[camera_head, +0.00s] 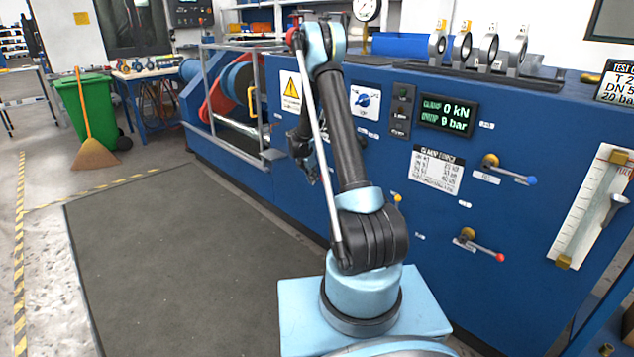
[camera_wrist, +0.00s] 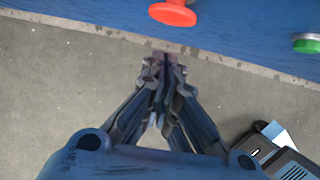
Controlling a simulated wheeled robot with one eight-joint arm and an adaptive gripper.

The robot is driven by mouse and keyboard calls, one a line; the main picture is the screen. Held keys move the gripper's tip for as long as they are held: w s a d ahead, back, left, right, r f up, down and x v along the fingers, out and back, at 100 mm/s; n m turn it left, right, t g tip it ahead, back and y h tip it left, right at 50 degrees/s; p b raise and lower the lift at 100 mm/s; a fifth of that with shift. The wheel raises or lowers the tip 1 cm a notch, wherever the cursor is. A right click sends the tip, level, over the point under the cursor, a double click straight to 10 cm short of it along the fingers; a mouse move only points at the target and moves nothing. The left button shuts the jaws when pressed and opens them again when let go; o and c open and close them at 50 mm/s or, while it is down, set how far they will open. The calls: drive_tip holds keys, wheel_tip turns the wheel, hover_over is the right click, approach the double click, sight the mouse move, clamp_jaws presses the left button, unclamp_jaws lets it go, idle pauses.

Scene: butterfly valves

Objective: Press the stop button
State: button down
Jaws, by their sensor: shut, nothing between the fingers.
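The red mushroom-shaped button (camera_wrist: 173,13) stands out from the blue panel at the top of the wrist view. A green button (camera_wrist: 307,43) is on the same panel at the right edge. My gripper (camera_wrist: 162,62) is shut and empty. Its fingertips show below the red button in the picture, with a visible gap between them. In the head view my gripper (camera_head: 308,172) hangs in front of the blue machine, left of my arm. I cannot make out either button in the head view.
The blue machine (camera_head: 467,252) carries a display (camera_head: 447,115), a rotary switch (camera_head: 366,98) and levers with blue (camera_head: 532,181) and red (camera_head: 499,257) knobs. A dark mat (camera_head: 165,260) lies clear on the floor. A green bin (camera_head: 88,110) and broom (camera_head: 95,152) stand at left.

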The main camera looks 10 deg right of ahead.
drive_tip(key=v, duration=0.8)
drive_tip(key=shift+r, duration=0.3)
drive_tip(key=shift+s, duration=0.15)
drive_tip(key=s+d+r+m+y, duration=0.1)
drive_tip(key=s+r+m, duration=0.4)
drive_tip(key=s, duration=0.4)
drive_tip(key=s+d+r+m, duration=0.2)
drive_tip(key=s+r+m, duration=0.1)
drive_tip(key=s+r, duration=0.5)
drive_tip(key=s+d+r+m+y, duration=0.1)
drive_tip(key=s+r+m, duration=0.4)
drive_tip(key=s, duration=0.6)
drive_tip(key=s+f+m, duration=0.2)
drive_tip(key=s+m, duration=0.2)
drive_tip(key=s, duration=0.4)
drive_tip(key=s+f+m+y, duration=0.1)
drive_tip(key=s+m, duration=0.3)
drive_tip(key=s, duration=0.5)
drive_tip(key=s+f+m, duration=0.3)
drive_tip(key=s+m, duration=0.1)
drive_tip(key=s, duration=0.4)
drive_tip(key=shift+s+f+y, duration=0.3)
drive_tip(key=shift+s+f, duration=0.05)
drive_tip(key=shift+f, duration=0.05)
